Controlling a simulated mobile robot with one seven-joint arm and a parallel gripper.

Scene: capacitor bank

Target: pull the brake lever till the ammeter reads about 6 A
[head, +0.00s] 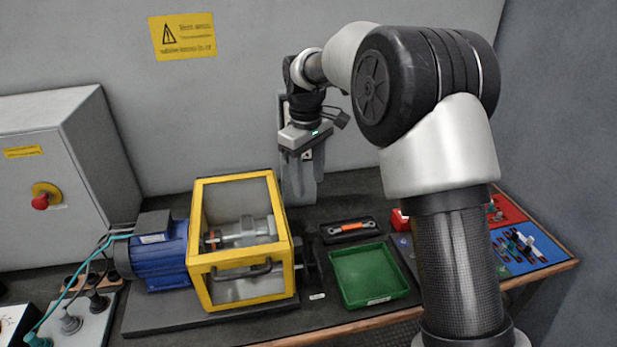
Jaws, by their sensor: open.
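My gripper (300,190) hangs fingers-down behind and right of the yellow-framed guard (236,306), in front of the back wall. It is open and I see nothing held in it. I cannot clearly make out the brake lever. Dark parts (312,262) stand at the guard's right side, and I cannot tell whether the lever is among them. No ammeter dial or reading can be made out. A pale-framed fixture on the wall is mostly hidden behind my gripper. The blue motor (163,262) is joined to the guard's left side.
A green tray (368,298) and a black holder with an orange-handled tool (351,228) lie right of the guard. A grey cabinet (75,175) with a red knob (41,202) stands left. Red and blue boards (535,262) lie far right, partly behind my arm.

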